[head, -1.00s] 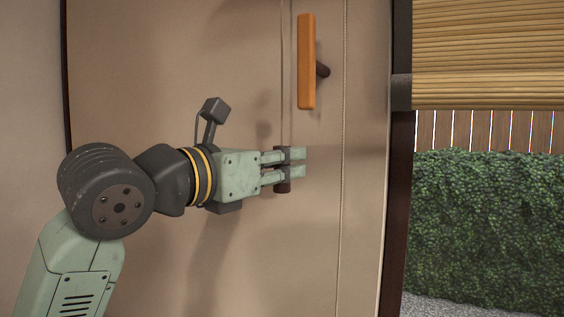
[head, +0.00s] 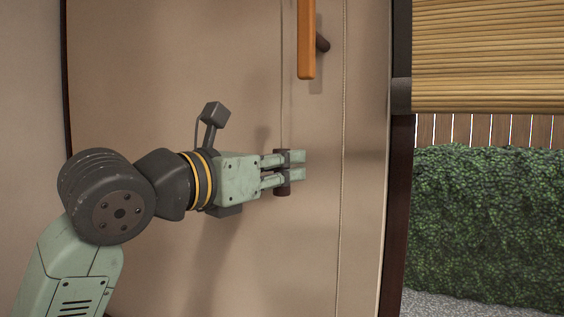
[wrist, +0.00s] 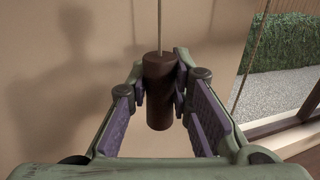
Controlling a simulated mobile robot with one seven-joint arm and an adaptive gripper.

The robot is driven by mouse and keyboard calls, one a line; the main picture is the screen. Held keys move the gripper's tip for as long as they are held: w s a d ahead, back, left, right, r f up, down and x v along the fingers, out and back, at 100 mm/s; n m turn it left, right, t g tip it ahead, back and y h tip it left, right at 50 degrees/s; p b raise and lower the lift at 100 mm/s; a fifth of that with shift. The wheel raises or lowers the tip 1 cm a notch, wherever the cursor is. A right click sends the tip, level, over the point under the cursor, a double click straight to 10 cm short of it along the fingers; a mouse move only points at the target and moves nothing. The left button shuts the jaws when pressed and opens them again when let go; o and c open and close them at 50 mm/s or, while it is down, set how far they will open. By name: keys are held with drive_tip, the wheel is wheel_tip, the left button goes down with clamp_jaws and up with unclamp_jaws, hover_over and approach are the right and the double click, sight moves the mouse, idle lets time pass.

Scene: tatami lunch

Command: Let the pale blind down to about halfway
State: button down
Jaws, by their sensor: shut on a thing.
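The pale slatted blind (head: 488,55) hangs over the upper part of the window at the right of the head view. Its lower edge is above the hedge, and its top is out of frame. My gripper (head: 296,165) is shut on a dark brown cylindrical cord pull (head: 282,189) in front of the beige wall. In the wrist view the pull (wrist: 159,95) hangs upright between the two fingers, with a thin cord (wrist: 160,25) rising from its top.
An orange bar (head: 306,40) with a dark peg (head: 323,43) is on the wall above my gripper, its top cut off. A second cord (head: 343,120) hangs to the right. A dark window post (head: 398,200) stands between wall and window. The wall below my gripper is clear.

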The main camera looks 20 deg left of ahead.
wheel_tip(320, 180, down, 18)
drive_tip(key=b, duration=1.3)
drive_tip(key=shift+f+b, duration=0.1)
drive_tip(key=shift+b, duration=0.3)
drive_tip(key=c, duration=1.4)
unclamp_jaws()
drive_tip(key=shift+s, duration=0.1)
drive_tip(key=v, duration=1.2)
